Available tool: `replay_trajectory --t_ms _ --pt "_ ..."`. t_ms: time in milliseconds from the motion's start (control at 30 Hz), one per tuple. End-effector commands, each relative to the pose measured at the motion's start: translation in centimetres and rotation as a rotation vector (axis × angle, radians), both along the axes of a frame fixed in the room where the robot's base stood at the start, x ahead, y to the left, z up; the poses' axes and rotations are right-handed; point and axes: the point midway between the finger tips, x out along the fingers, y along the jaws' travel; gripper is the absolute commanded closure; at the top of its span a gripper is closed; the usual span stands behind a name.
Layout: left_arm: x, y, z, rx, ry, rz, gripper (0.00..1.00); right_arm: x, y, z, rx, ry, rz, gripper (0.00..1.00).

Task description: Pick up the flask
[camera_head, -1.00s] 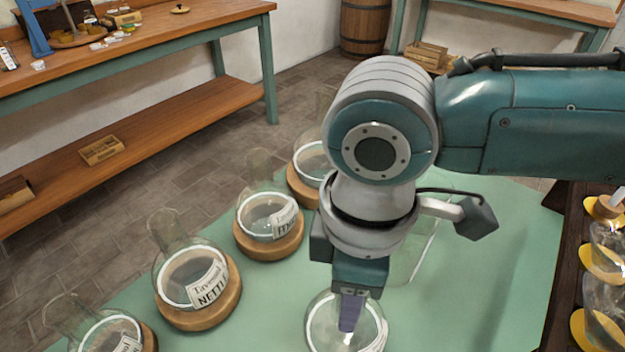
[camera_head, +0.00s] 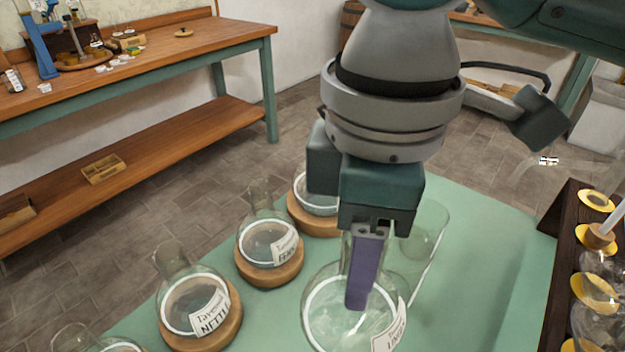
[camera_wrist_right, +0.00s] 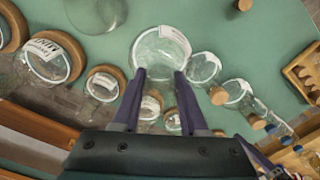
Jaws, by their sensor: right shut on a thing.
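A clear round glass flask (camera_head: 330,318) with a white ring and a paper label, only partly readable, is at the lower middle of the head view. My right gripper (camera_head: 357,296) points down over it, shut on its neck. In the right wrist view the flask (camera_wrist_right: 160,45) shows between the two purple fingertips (camera_wrist_right: 160,76), and no wooden ring shows under it. It appears held above the green table top. My left gripper is not in view.
Several labelled flasks stand on wooden rings to the left, including one marked NETTLE (camera_head: 195,305). A clear glass vessel (camera_head: 428,235) stands just behind the held flask. A dark rack (camera_head: 560,270) with glassware is at right. The green table (camera_head: 490,260) is bare between.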

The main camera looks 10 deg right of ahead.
Motion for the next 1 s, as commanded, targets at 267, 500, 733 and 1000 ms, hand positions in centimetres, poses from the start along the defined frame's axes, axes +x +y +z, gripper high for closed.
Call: replay_trajectory --t_ms 267,500,733,1000 --pt "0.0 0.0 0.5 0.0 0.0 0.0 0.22 0.1 0.0 3.8 0.002 -0.003 0.0 1.0" --pt "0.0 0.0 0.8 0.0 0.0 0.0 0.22 0.1 0.0 6.0 0.001 -0.002 0.0 1.0" --pt "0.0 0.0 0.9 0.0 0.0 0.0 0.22 0.0 0.0 7.2 0.002 -0.001 0.0 1.0" --pt "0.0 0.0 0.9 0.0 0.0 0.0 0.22 0.0 0.0 7.7 0.001 -0.002 0.0 1.0"
